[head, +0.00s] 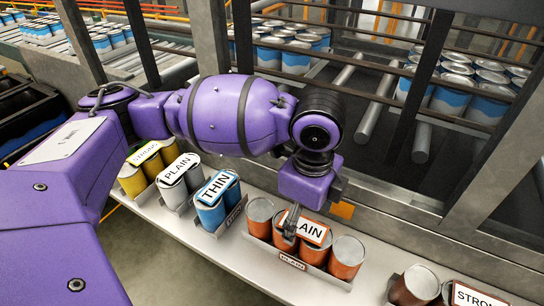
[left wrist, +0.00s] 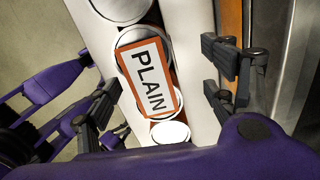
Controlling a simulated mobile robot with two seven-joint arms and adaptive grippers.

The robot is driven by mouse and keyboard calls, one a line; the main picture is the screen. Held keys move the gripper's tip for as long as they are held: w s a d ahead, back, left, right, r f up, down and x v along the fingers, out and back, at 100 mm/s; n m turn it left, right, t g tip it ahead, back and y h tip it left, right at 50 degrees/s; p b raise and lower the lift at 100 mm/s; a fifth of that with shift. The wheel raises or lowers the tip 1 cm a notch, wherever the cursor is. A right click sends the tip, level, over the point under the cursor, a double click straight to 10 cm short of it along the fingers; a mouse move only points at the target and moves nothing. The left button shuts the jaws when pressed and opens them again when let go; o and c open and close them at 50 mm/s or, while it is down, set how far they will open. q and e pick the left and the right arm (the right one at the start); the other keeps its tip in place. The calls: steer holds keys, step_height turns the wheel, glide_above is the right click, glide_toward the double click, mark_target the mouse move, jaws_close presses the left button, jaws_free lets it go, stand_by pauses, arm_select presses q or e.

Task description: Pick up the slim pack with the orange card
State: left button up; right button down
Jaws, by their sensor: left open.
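The orange pack (head: 346,260) is a row of orange cans with pale lids on the front ledge in the head view. A white card with an orange border (head: 316,232), reading PLAIN, lies on its middle cans. In the left wrist view the card (left wrist: 150,80) lies on round lids below the camera. My left gripper (head: 309,211) is open above the pack's middle, pointing down. In the left wrist view its fingers (left wrist: 160,95) are spread on either side of the card and cans, holding nothing. One finger partly hides the card in the head view. My right gripper is not seen.
The ledge (head: 205,250) also bears a blue THIN pack (head: 212,215), a grey PLAIN pack (head: 172,197) and a yellow pack (head: 132,183) to the left. A dark red STRONG pack (head: 409,290) stands to the right. A metal frame with rollers (head: 376,105) rises behind.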

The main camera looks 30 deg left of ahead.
mark_target(301, 231)
arm_select(q)
steer(key=shift+s+d+f+n, duration=0.2)
steer(key=shift+s+f+n, duration=0.1)
steer(key=shift+s+f, duration=0.1)
steer(key=shift+s+d+f, duration=0.1)
steer(key=shift+s+f, duration=0.55)
steer(key=shift+s, duration=0.1)
steer(key=f, duration=0.4)
steer(key=w+f, duration=0.1)
steer(key=f, duration=0.1)
steer(key=shift+b, duration=0.4)
steer(key=shift+r, duration=0.15)
jaws_close()
steer(key=shift+w, duration=0.1)
